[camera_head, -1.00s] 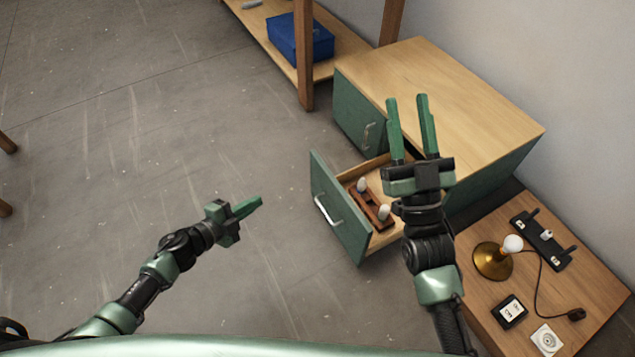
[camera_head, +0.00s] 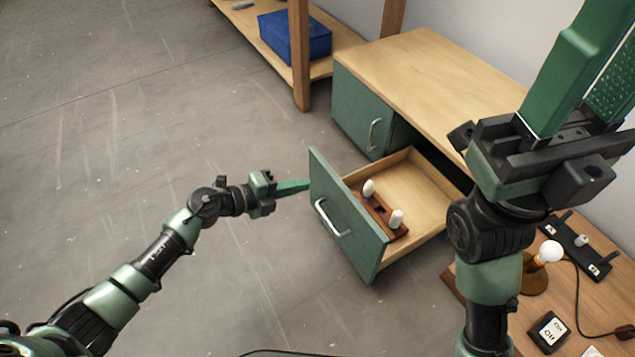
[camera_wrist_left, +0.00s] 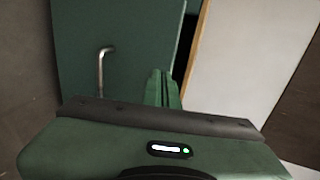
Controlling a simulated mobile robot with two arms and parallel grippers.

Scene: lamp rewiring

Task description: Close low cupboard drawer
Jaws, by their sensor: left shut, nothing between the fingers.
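The low cupboard (camera_head: 450,75) has a light wood top and a green door (camera_head: 362,112). Its drawer is open; the green drawer front (camera_head: 345,235) with a metal handle (camera_head: 330,218) stands out from the body. My left gripper (camera_head: 305,185) is shut and empty, its tips at the left edge of the drawer front; I cannot tell whether they touch. In the left wrist view the shut fingers (camera_wrist_left: 161,85) point at a green panel (camera_wrist_left: 120,35) with a handle. My right gripper (camera_head: 592,75) is open, its fingers apart and partly cut off by the frame.
In the drawer lies a brown wooden holder (camera_head: 380,215) with two white bulbs. A small wooden table at right holds a brass lamp (camera_head: 537,280), a black strip (camera_head: 575,240) and a switch (camera_head: 549,332). A blue box (camera_head: 296,37) sits on a shelf. Floor at left is clear.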

